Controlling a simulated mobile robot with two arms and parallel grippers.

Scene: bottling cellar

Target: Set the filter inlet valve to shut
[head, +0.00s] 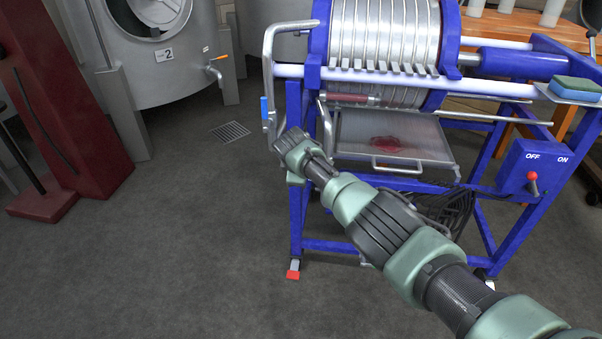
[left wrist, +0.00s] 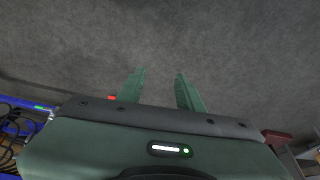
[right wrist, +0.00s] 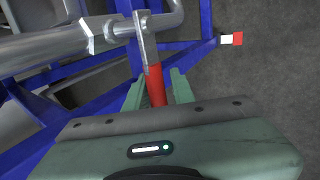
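The filter's inlet pipework is a silver pipe (head: 268,75) at the left end of the blue-framed filter. In the right wrist view, a valve lever with a red grip (right wrist: 156,86) and a flat metal shank (right wrist: 145,42) sits on a pipe. In the head view my right gripper (head: 294,172) is at the lower end of the pipe and hides this lever. My left gripper (left wrist: 160,88) is open and empty above bare floor; it is outside the head view.
A blue handle (head: 264,109) is on the upright pipe. A red grip (head: 352,99) lies above the drip tray (head: 392,165). A switch box (head: 536,168) and sponge (head: 576,88) are at the right. A steel tank (head: 150,70) stands behind.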

